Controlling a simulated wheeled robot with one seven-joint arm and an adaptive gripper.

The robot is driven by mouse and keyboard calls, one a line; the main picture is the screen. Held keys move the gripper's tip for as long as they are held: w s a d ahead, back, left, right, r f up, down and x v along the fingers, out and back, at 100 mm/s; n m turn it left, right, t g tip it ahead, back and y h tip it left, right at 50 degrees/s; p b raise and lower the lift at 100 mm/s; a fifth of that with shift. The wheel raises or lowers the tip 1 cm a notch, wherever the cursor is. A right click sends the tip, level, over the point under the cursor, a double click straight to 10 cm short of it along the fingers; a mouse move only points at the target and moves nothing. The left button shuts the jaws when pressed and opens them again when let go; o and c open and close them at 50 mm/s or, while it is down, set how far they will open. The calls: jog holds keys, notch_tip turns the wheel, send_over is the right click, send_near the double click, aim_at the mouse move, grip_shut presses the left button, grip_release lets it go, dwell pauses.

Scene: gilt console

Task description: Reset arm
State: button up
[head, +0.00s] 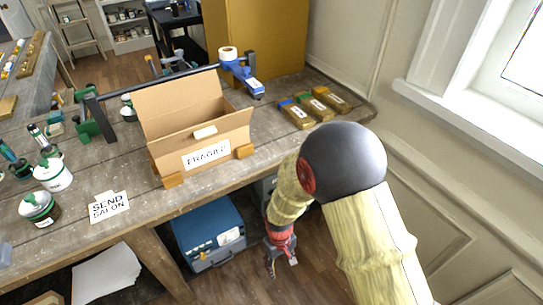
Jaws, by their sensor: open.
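My arm runs from the lower right up to a dark round joint and then down in front of the bench. My gripper (281,264) hangs low over the floor, below the bench's front edge and right of the blue case. It is open and small in the picture, and nothing shows between its fingers.
An open cardboard box (175,161) marked FRAGILE stands on the wooden bench (132,187). A blue tape dispenser (241,76) is behind it, and several small packets (319,109) lie right. A blue case (208,235) sits under the bench. A window wall is right.

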jog(key=s+d+r+m+t+p, duration=0.1)
jog(key=d+r, duration=0.4)
jog(key=r, duration=0.9)
jog(key=s+d+r+m+t+p, duration=0.1)
jog(key=s+d+r, duration=0.4)
jog(key=r, duration=1)
jog(key=s+d+r+m+t+p, duration=0.1)
jog(key=s+d+r+m+t, duration=0.2)
jog(key=r, duration=1.2)
jog(key=s+d+t, duration=0.1)
jog(key=s+d, duration=0.1)
jog(key=d, duration=0.1)
jog(key=shift+s+t+p, duration=0.15)
jog(key=shift+t+p, duration=0.2)
jog(key=shift+t, duration=0.05)
